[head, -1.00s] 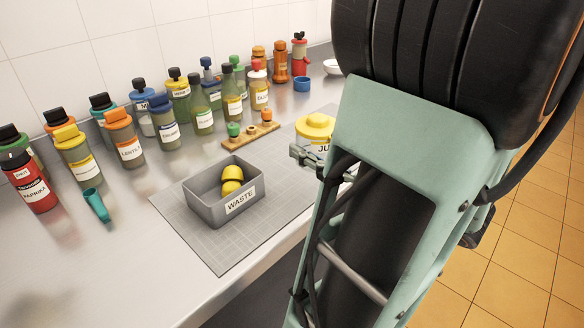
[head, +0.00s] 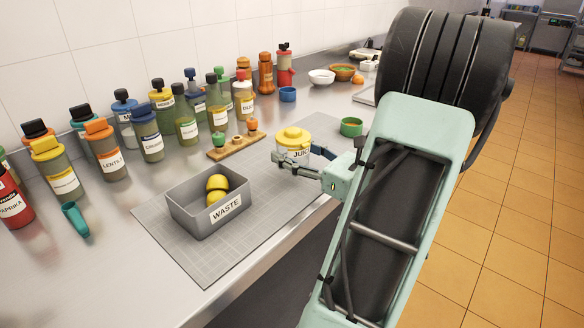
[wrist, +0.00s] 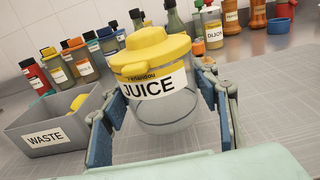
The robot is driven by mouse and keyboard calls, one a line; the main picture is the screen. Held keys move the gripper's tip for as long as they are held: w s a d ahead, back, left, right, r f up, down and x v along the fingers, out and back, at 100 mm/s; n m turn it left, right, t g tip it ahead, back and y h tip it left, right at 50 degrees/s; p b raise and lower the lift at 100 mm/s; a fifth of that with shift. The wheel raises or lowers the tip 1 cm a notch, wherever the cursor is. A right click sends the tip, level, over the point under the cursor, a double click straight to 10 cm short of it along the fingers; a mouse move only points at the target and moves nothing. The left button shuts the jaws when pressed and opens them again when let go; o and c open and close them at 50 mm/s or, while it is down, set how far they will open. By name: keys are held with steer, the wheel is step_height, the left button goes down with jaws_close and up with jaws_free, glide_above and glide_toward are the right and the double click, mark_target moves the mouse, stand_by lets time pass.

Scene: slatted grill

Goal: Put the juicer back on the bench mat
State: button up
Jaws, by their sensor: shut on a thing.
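The juicer (head: 293,139) is a clear jar with a yellow lid and a JUICE label. In the wrist view the juicer (wrist: 155,80) is upright between the two fingers of my gripper (wrist: 158,125). My gripper (head: 305,165) is shut on it from the front right in the head view. The bench mat (head: 190,258) is a grey gridded sheet on the steel bench. The juicer is over the far right part of the mat. I cannot tell whether its base touches the mat; fingers hide part of it.
A grey WASTE bin (head: 180,212) with yellow lemon halves (head: 217,184) stands on the mat. Several bottles (head: 152,130) line the wall. A green bowl (head: 351,127) sits to the right. The front of the mat is clear.

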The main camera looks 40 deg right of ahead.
steer(key=shift+w+d+f, duration=0.35)
steer(key=shift+w+f, duration=0.15)
steer(key=shift+f, duration=0.15)
steer(key=shift+w+f, duration=0.1)
steer(key=shift+f, duration=1.3)
steer(key=shift+f+b, duration=0.15)
steer(key=shift+b, duration=0.15)
steer(key=o, duration=1.6)
steer(key=shift+f, duration=0.1)
steer(key=shift+d, duration=0.1)
steer(key=s, duration=0.7)
steer(key=s+d, duration=0.1)
steer(key=s, duration=0.3)
steer(key=shift+f+p, duration=0.2)
steer(key=shift+p, duration=0.1)
steer(key=shift+w+a+n, duration=0.1)
steer(key=shift+w+n, duration=0.05)
steer(key=shift+n, duration=0.15)
